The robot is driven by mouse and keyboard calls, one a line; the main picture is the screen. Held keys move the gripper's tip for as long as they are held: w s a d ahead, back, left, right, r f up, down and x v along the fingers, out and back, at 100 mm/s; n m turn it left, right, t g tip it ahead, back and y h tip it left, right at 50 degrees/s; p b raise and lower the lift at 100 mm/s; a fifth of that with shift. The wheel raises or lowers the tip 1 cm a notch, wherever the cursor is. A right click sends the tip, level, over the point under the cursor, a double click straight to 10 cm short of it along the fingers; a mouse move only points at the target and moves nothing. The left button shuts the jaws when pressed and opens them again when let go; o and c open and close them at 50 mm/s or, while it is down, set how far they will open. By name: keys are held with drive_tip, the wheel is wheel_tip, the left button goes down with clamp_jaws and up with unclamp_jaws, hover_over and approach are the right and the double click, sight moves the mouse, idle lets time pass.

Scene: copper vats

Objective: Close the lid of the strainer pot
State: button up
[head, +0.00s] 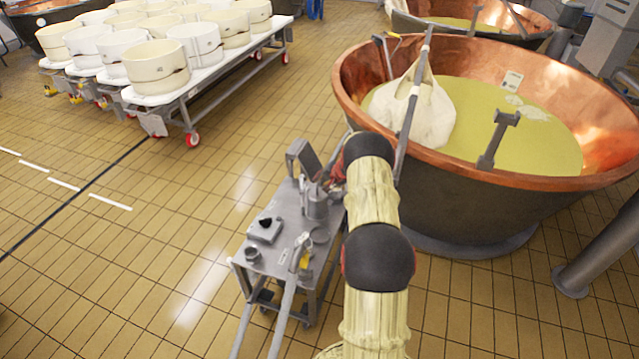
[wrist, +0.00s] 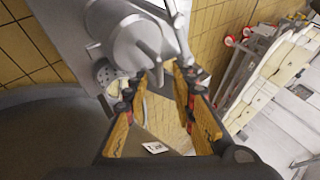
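The strainer pot (head: 316,204) is a small grey metal vessel on a metal cart beside the copper vat. In the wrist view a grey round metal body (wrist: 130,38) with a short rod, apparently the same pot, lies just past my fingertips. I cannot clearly tell its lid or how far open it is. A perforated grey disc (wrist: 106,72) shows beside it. My gripper (wrist: 160,82) is open, its two orange-padded fingers apart with nothing held between them. In the head view my arm hides most of the gripper (head: 328,184) near the pot.
The cart (head: 283,238) also carries a grey block with a dark top (head: 266,229) and other small metal items. A large copper vat (head: 350,92) with yellow liquid and a white cloth bundle (head: 420,112) stands close on the right. A white-mould trolley (head: 168,98) stands back left. Tiled floor at left is clear.

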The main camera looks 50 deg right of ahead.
drive_tip(key=v, duration=0.8)
idle(0.5)
drive_tip(key=s+a+g+y, duration=0.2)
drive_tip(key=s+a+y, duration=0.35)
drive_tip(key=a, duration=0.85)
drive_tip(key=s+a+r+n+h, duration=0.1)
drive_tip(key=s+a+r+n, duration=0.4)
drive_tip(key=s+a+r, duration=0.3)
drive_tip(key=s+a+r+n+h, duration=0.1)
drive_tip(key=s+a+r+n, duration=0.4)
drive_tip(key=a+r, duration=0.9)
drive_tip(key=s+a+r+n+h, duration=0.1)
drive_tip(key=s+a+r+n, duration=0.3)
drive_tip(key=s+a+r, duration=0.7)
drive_tip(key=a, duration=0.8)
drive_tip(key=shift+a+n+h, duration=0.35)
drive_tip(key=shift+n, duration=0.05)
